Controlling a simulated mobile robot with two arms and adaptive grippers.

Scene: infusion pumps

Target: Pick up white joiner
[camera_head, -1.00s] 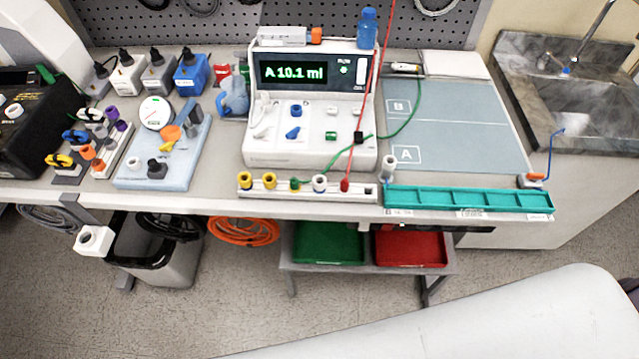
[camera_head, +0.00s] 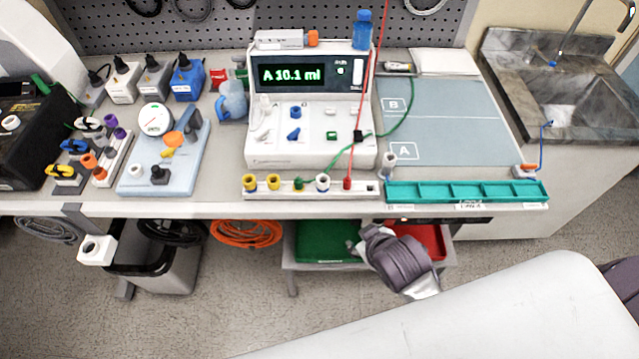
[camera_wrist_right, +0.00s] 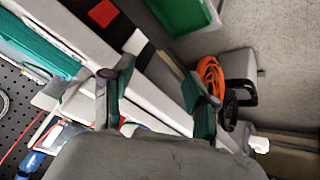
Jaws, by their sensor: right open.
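A small pale upright piece (camera_head: 389,164), which may be the white joiner, stands on the bench by the left end of the teal tray. I cannot tell for certain which is the joiner. My right arm shows in the head view in front of the lower shelf, below the bench front; its fingers are not clear there. In the right wrist view my right gripper (camera_wrist_right: 158,76) is open, its fingers wide apart with nothing held. My left gripper is not in view.
The pump (camera_head: 312,135) stands mid-bench with red and green leads. The teal tray (camera_head: 465,191) lies along the front edge, with a clear grey mat (camera_head: 440,125) behind. Green (camera_head: 322,240) and red (camera_head: 432,238) bins sit below. A white surface (camera_head: 480,310) fills the foreground.

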